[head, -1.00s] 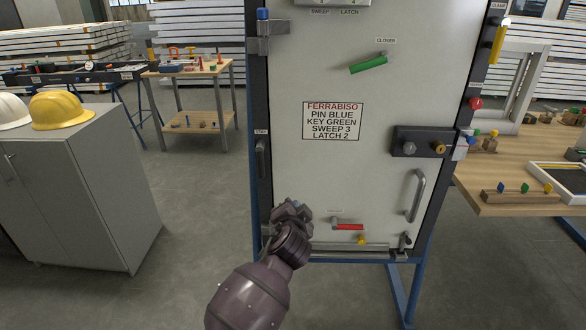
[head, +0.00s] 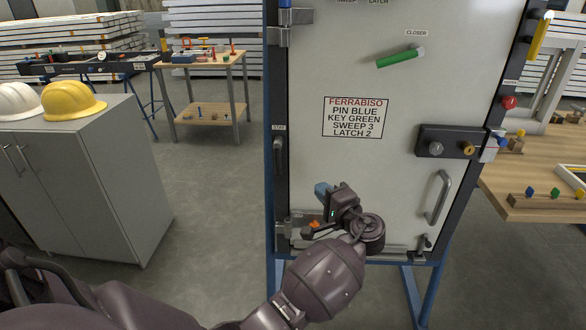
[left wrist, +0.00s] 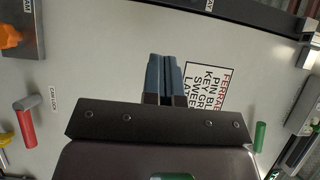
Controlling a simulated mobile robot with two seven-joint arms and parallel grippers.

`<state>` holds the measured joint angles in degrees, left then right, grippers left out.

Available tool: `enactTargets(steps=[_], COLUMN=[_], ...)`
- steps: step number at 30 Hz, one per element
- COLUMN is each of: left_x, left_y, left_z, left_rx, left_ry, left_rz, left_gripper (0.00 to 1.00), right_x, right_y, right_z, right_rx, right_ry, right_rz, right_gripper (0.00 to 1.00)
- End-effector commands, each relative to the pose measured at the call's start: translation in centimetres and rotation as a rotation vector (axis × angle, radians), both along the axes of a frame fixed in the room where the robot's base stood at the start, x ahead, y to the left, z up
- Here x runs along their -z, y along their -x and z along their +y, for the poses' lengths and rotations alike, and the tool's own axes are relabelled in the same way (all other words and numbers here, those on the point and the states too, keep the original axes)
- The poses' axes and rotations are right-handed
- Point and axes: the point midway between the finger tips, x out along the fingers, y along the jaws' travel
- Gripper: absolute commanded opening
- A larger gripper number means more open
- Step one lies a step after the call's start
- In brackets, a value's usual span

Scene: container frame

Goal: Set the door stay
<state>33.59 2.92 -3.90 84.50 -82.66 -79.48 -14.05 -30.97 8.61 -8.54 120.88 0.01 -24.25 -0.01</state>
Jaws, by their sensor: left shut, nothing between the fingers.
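The grey-white door (head: 400,90) stands shut in its dark frame. At the left edge, below a small STAY label (head: 278,127), is a dark upright handle-like part (head: 279,155). My left gripper (head: 322,190) is in front of the lower left of the door, right of and below that part and apart from it. Its blue fingertips are closed together and empty, as the left wrist view shows (left wrist: 165,64). The orange part (head: 314,224) low on the door is partly hidden behind my wrist. My right gripper does not show.
A green closer lever (head: 399,57), a lock plate (head: 450,145) and a pull handle (head: 438,197) stick out from the door. The left wrist view shows a red lever (left wrist: 25,125). A grey cabinet (head: 90,180) stands left, a wooden bench (head: 520,180) right. Floor between cabinet and door is clear.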

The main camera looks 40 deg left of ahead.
Motion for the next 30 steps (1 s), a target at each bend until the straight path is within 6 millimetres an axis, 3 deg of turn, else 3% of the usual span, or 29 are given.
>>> enactTargets(steps=[14, 30], left_x=[0.1, 0.1], left_y=[-0.5, -4.3], left_z=[1.0, 9.2], left_rx=[0.004, 0.003], left_ry=[-0.001, -0.002], left_rz=[0.003, 0.005], left_gripper=[0.0, 0.0], right_x=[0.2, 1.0], right_y=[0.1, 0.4], right_z=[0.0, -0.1], right_rx=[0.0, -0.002], right_ry=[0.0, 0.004], right_rz=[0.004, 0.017], right_gripper=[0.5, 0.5])
